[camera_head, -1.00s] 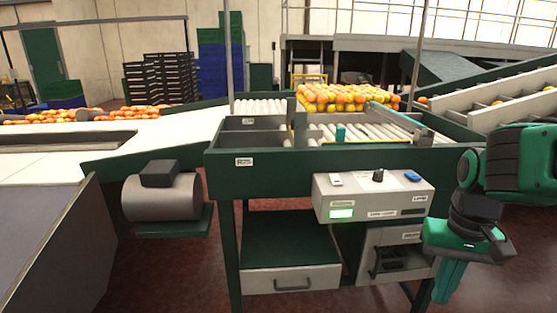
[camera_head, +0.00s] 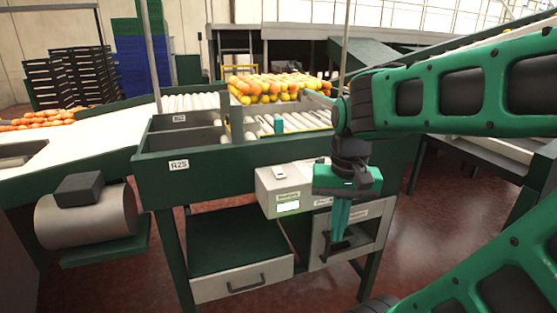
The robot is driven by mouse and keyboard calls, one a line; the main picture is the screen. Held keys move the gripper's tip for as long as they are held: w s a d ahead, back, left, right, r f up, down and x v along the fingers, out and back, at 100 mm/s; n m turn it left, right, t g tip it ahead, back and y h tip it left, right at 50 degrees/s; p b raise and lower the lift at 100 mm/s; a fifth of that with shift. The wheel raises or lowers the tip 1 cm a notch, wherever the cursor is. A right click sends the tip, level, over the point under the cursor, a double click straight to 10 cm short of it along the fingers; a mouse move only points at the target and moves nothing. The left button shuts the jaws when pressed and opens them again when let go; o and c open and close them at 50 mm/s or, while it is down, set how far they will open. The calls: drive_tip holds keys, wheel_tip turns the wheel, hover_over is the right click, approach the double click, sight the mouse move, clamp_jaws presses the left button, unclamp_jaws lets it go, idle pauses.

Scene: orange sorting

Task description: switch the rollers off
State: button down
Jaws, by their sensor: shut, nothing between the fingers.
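The grey control box (camera_head: 266,196) is fixed to the front of the green sorting table (camera_head: 200,162). A white switch (camera_head: 279,172) is on its top left, and a green-lit label panel (camera_head: 288,207) is on its front. The right part of the box, with the black knob and the blue switch, is hidden behind my gripper. The white rollers (camera_head: 300,121) lie on the table behind the box; whether they turn cannot be told. My gripper (camera_head: 338,238) is shut and empty, pointing down in front of the box's right part. I cannot tell whether it touches the box.
Oranges (camera_head: 272,86) lie in a heap behind the rollers. A drawer (camera_head: 243,279) and a grey open-fronted compartment (camera_head: 350,232) are below the box. A motor drum (camera_head: 86,215) stands at the left. My arm covers much of the right side.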

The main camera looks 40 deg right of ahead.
drive_tip(key=w+d+r+m, duration=0.2)
drive_tip(key=w+r+m, duration=0.3)
drive_tip(key=w+r, duration=0.55)
wheel_tip(320, 180, up, 10)
drive_tip(key=f+m+t, duration=0.1)
drive_tip(key=m, duration=0.7)
hover_over(279, 169)
drive_tip(key=s, duration=0.2)
drive_tip(key=shift+s+a+r, duration=0.1)
drive_tip(key=shift+a+r, duration=0.15)
drive_tip(key=shift+a, duration=0.15)
drive_tip(key=f, duration=0.4)
drive_tip(key=w+f, duration=0.1)
drive_tip(key=f, duration=0.9)
drive_tip(key=shift+w+d, duration=0.3)
drive_tip(key=shift+w, duration=0.1)
